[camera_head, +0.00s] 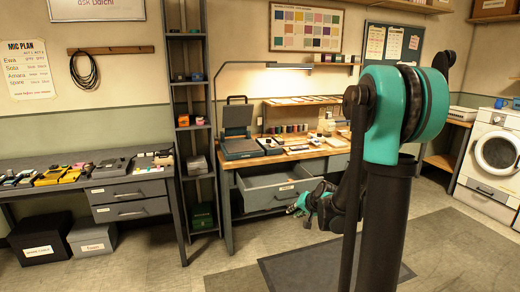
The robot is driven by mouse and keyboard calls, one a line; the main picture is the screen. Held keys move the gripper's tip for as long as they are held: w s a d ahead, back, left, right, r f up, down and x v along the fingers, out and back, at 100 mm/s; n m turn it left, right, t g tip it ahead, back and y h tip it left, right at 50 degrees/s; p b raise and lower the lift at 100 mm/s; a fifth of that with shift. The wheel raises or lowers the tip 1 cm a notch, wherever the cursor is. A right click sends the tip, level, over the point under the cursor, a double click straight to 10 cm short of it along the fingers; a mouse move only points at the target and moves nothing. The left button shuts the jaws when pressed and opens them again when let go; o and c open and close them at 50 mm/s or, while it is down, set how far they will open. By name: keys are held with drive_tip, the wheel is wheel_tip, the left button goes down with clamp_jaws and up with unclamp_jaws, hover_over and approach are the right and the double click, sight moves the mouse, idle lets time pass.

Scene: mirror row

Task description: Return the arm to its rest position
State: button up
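My arm (400,115) is teal and black and rises at the right of the head view on a dark column. A long dark link runs down from its top joint. My gripper (298,207) is low, left of the column, just in front of the open grey drawer (262,200) under the lit workbench. It looks close to the drawer front's right end; I cannot tell whether it touches. The fingers are small and dark, so I cannot tell whether they are open or shut. Nothing is clearly seen held in it.
The lit workbench (310,151) carries an open grey case (238,130) and small items. A narrow shelf rack (187,130) stands left of it. A side bench (130,190) with drawers is at left. A washing machine (490,150) is at right. A dark floor mat (290,268) lies in front.

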drive_tip(key=s+d+f+n+g+h, duration=0.1)
drive_tip(key=s+d+n+g+h, duration=0.1)
drive_tip(key=s, duration=1.2)
drive_tip(key=s+d+f+n+g+h, duration=0.1)
drive_tip(key=s+d+f+n+h, duration=0.1)
drive_tip(key=s, duration=1.1)
drive_tip(key=shift+s+d+f+g, duration=0.25)
drive_tip(key=shift+s+d+g, duration=0.15)
drive_tip(key=shift+d, duration=0.25)
drive_tip(key=shift+w, duration=0.1)
